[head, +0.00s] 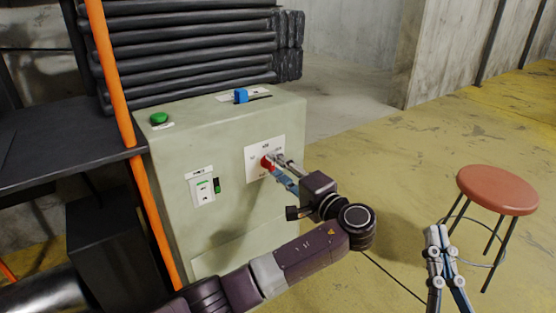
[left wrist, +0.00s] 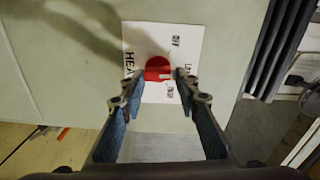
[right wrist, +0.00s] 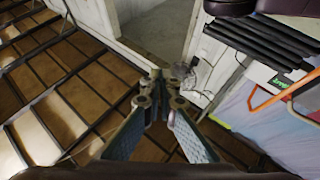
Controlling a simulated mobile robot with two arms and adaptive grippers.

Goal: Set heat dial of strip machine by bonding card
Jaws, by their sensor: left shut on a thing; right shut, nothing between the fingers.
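The strip machine (head: 220,135) is a pale green cabinet. Its heat dial is a red knob (head: 267,163) on a white plate, partly hidden by my left gripper (head: 277,168). In the left wrist view the dial (left wrist: 157,67) sits between the fingertips of the left gripper (left wrist: 157,88), which are shut on it. The plate (left wrist: 192,38) reads HEAT and OFF; a pale mark shows on the knob. My right gripper (head: 438,233) is shut and empty, over the floor away from the machine; it also shows in the right wrist view (right wrist: 160,84). I cannot make out a readable bonding card.
A green button (head: 158,118) and a blue slider (head: 240,96) are on the machine's top. A small white panel (head: 203,190) is on its front. An orange pole (head: 112,75) stands at its left. A red-topped stool (head: 497,190) stands right; yellow floor between is clear.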

